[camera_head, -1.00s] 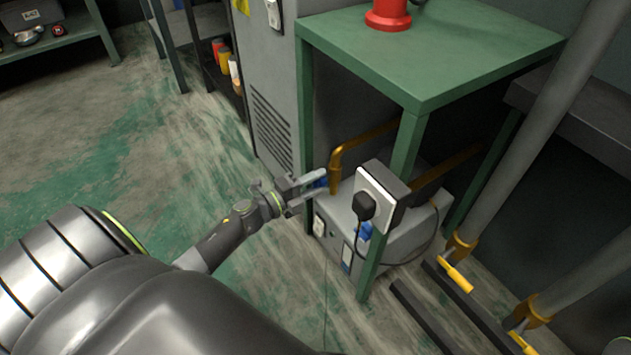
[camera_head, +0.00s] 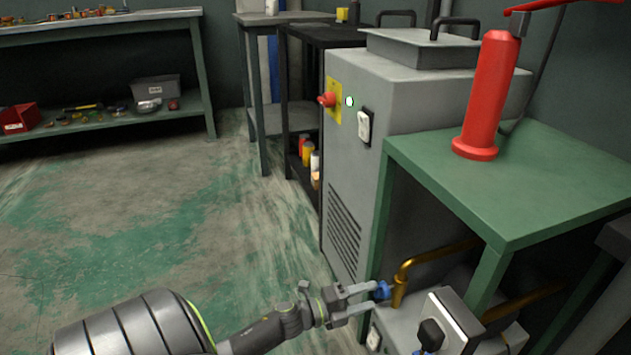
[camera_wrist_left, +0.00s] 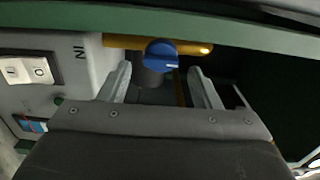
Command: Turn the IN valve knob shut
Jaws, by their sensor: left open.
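The blue IN valve knob (camera_head: 383,291) sits at the base of the bent brass pipe on a low grey unit (camera_head: 385,328) under the green table. In the left wrist view the knob (camera_wrist_left: 161,56) is round, with a pale mark on its face. The letters IN show upside down on the grey panel to its left. My left gripper (camera_head: 366,300) is open at the knob. In the left wrist view its two fingers stand on either side of the knob, with gaps showing. My right gripper is in neither view.
A socket box with a black plug (camera_head: 431,335) stands close to the right of the knob. A green table leg (camera_head: 488,278) rises behind it. The red cylinder (camera_head: 487,100) stands on the green table. A grey cabinet (camera_head: 352,180) stands behind. The floor at left is clear.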

